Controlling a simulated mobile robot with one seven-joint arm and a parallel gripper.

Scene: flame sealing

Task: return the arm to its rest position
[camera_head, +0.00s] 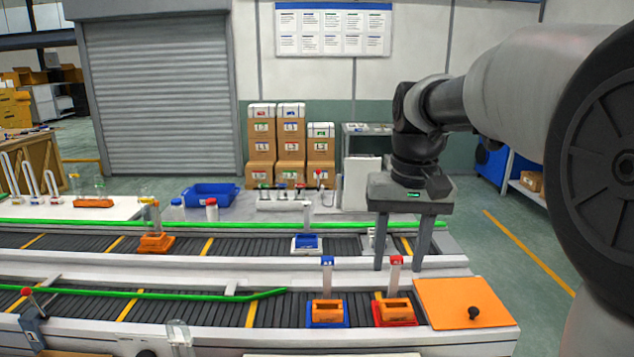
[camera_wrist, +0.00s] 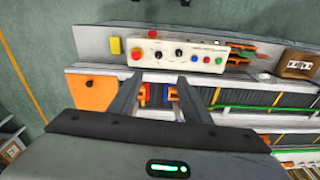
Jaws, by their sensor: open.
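My gripper (camera_head: 402,268) hangs fingers-down over the right part of the conveyors, at the end of my arm, which reaches in from the right. Its two fingers are apart. In the wrist view my gripper (camera_wrist: 162,80) has nothing visible clamped between the fingers. An orange holder on a red base (camera_head: 396,312) stands on the near conveyor, below the fingers in the picture. A red-capped vial (camera_head: 396,275) rises from it and shows between the fingers; I cannot tell how close they are. Left of it is an orange holder on a blue base (camera_head: 327,312) with a blue-capped vial (camera_head: 327,277).
An orange plate with a black knob (camera_head: 455,303) lies right of the holders. Another orange holder (camera_head: 156,243) and a white holder with blue (camera_head: 307,243) stand on the far conveyor. Behind are a blue bin (camera_head: 210,194) and stacked boxes (camera_head: 291,147). A control panel (camera_wrist: 180,53) shows in the wrist view.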

